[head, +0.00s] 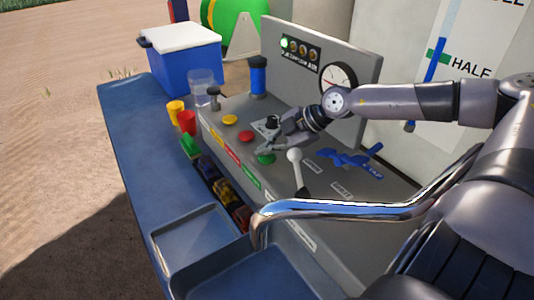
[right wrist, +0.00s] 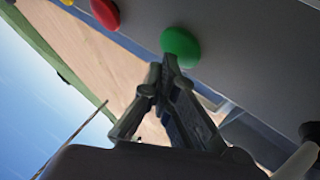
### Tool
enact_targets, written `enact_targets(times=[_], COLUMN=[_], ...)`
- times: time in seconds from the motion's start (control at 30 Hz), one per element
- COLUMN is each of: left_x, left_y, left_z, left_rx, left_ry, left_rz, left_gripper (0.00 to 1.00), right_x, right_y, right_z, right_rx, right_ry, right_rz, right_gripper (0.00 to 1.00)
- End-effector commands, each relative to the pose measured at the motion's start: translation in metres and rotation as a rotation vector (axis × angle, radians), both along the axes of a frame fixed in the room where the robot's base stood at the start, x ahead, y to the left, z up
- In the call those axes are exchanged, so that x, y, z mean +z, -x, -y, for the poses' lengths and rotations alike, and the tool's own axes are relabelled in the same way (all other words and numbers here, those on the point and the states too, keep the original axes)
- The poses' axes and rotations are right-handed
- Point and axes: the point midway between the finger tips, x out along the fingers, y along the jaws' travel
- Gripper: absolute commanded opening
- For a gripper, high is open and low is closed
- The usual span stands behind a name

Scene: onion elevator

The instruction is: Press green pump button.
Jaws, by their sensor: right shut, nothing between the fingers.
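The green pump button (head: 266,158) is a round domed button on the grey sloped control panel (head: 225,120). In the right wrist view the green button (right wrist: 180,46) lies just beyond my fingertips. My right gripper (head: 264,149) is shut and empty, its tips right at the button in the head view. In the right wrist view the gripper (right wrist: 168,68) seems to touch or nearly touch the button's edge; I cannot tell which. The gripper partly hides the button in the head view. My left gripper is not in view.
A red button (head: 246,137) and a yellow button (head: 230,119) sit farther along the panel. A white-knobbed lever (head: 295,157) stands close to the right of the green button, with a blue valve handle (head: 350,158) beyond. A gauge (head: 338,79) is on the upright board behind.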

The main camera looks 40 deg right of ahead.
Motion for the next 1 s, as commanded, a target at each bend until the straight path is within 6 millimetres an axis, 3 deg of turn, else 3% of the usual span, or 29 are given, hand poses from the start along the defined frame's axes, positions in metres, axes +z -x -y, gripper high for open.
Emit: enact_targets(times=[0.23, 0.6, 1.0], left_x=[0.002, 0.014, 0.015], left_y=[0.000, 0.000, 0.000], left_z=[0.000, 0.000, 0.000], left_rx=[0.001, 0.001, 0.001], left_ry=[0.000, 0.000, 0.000], left_rz=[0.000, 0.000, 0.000], left_gripper=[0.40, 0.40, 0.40], right_x=[0.001, 0.020, 0.023], right_y=[0.001, 0.000, 0.000], right_z=[0.000, 0.000, 0.000], right_rx=[0.000, 0.001, 0.001], right_ry=[0.000, 0.001, 0.000], right_rz=[-0.002, -0.002, -0.001], right_gripper=[0.00, 0.00, 0.00])
